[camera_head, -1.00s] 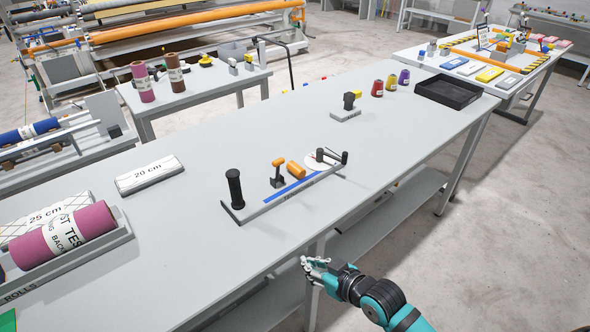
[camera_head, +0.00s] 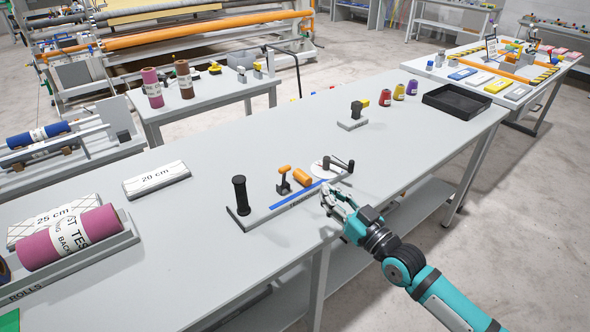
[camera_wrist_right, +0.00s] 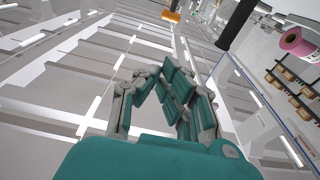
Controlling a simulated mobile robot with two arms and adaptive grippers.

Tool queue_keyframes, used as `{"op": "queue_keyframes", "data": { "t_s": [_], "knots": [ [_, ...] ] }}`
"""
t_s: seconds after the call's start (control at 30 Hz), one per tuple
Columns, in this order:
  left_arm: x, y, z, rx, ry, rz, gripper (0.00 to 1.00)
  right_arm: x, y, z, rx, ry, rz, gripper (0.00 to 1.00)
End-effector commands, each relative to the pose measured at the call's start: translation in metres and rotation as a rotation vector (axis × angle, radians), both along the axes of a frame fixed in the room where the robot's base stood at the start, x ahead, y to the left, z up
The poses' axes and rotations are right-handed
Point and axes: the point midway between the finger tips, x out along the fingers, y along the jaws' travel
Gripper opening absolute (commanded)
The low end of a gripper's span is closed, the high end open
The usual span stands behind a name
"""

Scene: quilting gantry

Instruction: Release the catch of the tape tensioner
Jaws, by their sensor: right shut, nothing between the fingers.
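The tape tensioner (camera_head: 263,214) lies on the long grey table, near its front edge. It has a black upright grip (camera_head: 240,190) at its left end, a black stem with an orange top (camera_head: 284,170), an orange cylinder (camera_head: 303,178), and a white dial with black crank parts at the right end. I cannot tell which part is the catch. My right gripper (camera_head: 328,196) is shut and empty, just in front of the tensioner's right half, apart from it as far as I can tell. Its fingers (camera_wrist_right: 168,80) also show in the right wrist view. My left gripper is out of view.
A roll tray (camera_head: 125,240) with a pink roll stands at the left, beside a 20 cm block (camera_head: 157,180). A small black-and-yellow device (camera_head: 355,115), several spools and a black tray (camera_head: 457,100) stand farther back right. The table between is clear.

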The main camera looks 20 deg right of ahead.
Motion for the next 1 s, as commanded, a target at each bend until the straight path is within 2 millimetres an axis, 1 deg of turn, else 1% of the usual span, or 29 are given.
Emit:
{"op": "queue_keyframes", "data": {
  "t_s": [0.13,0.27,0.5,0.63,0.67,0.73,0.9,1.0],
  "knots": [
    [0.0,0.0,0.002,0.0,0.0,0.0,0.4,0.007,0.002,0.002,0.0,0.0,-0.001,0.0],
    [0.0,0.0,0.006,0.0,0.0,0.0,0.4,0.025,0.009,0.007,0.002,-0.002,0.0,0.0],
    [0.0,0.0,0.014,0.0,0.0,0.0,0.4,0.073,0.027,0.014,0.0,-0.001,0.0,0.0],
    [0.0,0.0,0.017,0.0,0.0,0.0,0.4,0.097,0.036,0.018,-0.001,-0.001,0.0,0.0],
    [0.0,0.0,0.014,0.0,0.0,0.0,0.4,0.1,0.037,0.01,-0.001,0.003,0.001,0.0],
    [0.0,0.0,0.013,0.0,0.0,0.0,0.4,0.108,0.039,0.002,-0.003,0.002,0.0,0.0],
    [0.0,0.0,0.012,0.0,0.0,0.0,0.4,0.12,0.044,-0.007,-0.001,0.002,0.0,0.0],
    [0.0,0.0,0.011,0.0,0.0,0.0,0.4,0.123,0.045,-0.01,-0.002,0.002,0.0,0.0]
  ]
}}
